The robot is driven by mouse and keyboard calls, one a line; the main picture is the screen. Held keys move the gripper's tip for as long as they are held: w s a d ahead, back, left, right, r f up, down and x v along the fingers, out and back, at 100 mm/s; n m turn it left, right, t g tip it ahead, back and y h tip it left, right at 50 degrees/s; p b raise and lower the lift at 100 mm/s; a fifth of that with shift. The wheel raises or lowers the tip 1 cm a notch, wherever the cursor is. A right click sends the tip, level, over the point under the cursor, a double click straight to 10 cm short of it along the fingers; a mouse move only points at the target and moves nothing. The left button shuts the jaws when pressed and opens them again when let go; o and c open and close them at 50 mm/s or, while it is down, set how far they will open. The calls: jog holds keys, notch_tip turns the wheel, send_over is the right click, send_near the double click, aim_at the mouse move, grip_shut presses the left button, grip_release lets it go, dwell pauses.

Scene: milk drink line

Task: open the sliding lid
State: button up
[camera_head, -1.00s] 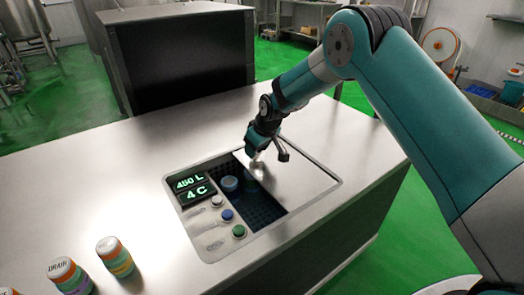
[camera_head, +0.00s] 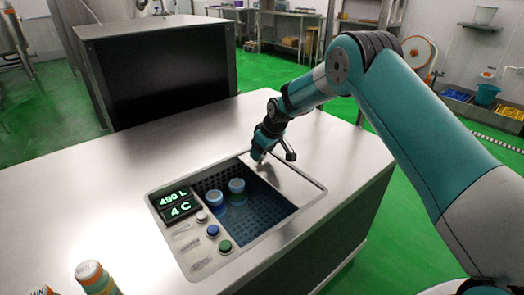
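The sliding lid (camera_head: 296,181) is a flat metal plate at the right side of a recessed well in the steel counter. The well is partly uncovered, and its dark perforated inside (camera_head: 262,208) shows left of the lid. My gripper (camera_head: 261,158) points down at the lid's left edge near its far end and seems to touch it. The fingers are small and dark here, so I cannot tell whether they are open or shut on a handle.
Two blue-and-white containers (camera_head: 237,187) stand in the well. A panel with green readouts (camera_head: 176,203) and several buttons (camera_head: 213,231) borders its left side. The counter (camera_head: 120,185) is otherwise clear.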

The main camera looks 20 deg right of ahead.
jog(key=shift+o, duration=0.7)
jog(key=shift+r, duration=0.1)
jog(key=shift+r, duration=0.25)
jog(key=v, duration=1.6)
jog(key=shift+s+d+r+p, duration=0.25)
jog(key=shift+s+p, duration=0.05)
jog(key=shift+p, duration=0.05)
